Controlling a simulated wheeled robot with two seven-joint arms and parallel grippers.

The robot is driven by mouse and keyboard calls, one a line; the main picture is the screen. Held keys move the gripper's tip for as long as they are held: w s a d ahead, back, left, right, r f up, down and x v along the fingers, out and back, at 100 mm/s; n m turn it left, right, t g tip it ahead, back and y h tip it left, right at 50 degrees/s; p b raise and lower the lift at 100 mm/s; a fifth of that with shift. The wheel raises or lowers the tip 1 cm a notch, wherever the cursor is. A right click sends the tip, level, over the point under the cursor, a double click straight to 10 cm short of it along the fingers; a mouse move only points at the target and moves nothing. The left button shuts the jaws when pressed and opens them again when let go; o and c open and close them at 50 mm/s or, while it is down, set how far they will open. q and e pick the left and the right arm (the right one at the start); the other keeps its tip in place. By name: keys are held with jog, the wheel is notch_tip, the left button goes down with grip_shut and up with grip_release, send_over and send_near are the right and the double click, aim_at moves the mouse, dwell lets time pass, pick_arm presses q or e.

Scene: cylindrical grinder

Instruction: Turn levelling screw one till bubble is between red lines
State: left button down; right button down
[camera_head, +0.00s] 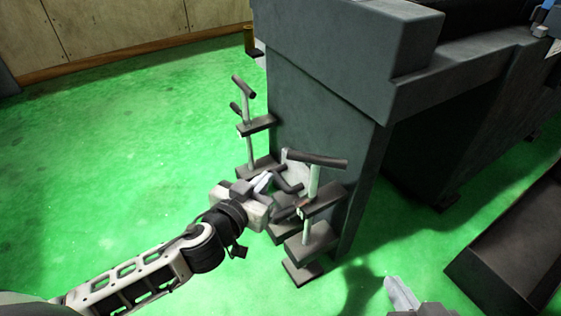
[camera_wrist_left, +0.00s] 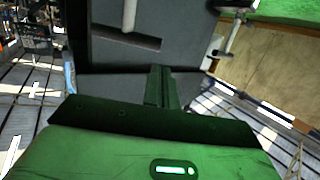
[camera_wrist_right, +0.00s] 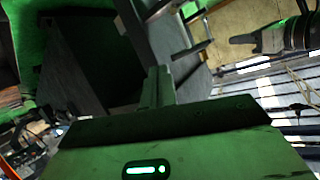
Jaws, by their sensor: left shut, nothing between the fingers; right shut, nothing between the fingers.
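A near levelling screw (camera_head: 313,178) with a pale upright rod and a dark T-handle stands at the corner of the grey machine base. A similar far screw (camera_head: 247,110) stands behind it to the left. I cannot tell which is screw one. My left gripper (camera_head: 264,182) is shut and empty, just left of the near screw; I cannot tell whether it touches anything. Its closed fingers show in the left wrist view (camera_wrist_left: 161,86). My right gripper (camera_head: 402,293) is shut and empty, low and right of the base, apart from the screws. No bubble or red lines are visible.
The grey machine base (camera_head: 320,110) rises beside the screws. Dark bracket plates (camera_head: 303,250) sit low at its corner. A dark open box (camera_head: 515,245) lies at the right. The green floor (camera_head: 130,140) is clear at the left.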

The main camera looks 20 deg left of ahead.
aim_at(286, 157)
pick_arm(q)
jog(key=b+x, duration=0.1)
jog(key=x, duration=0.7)
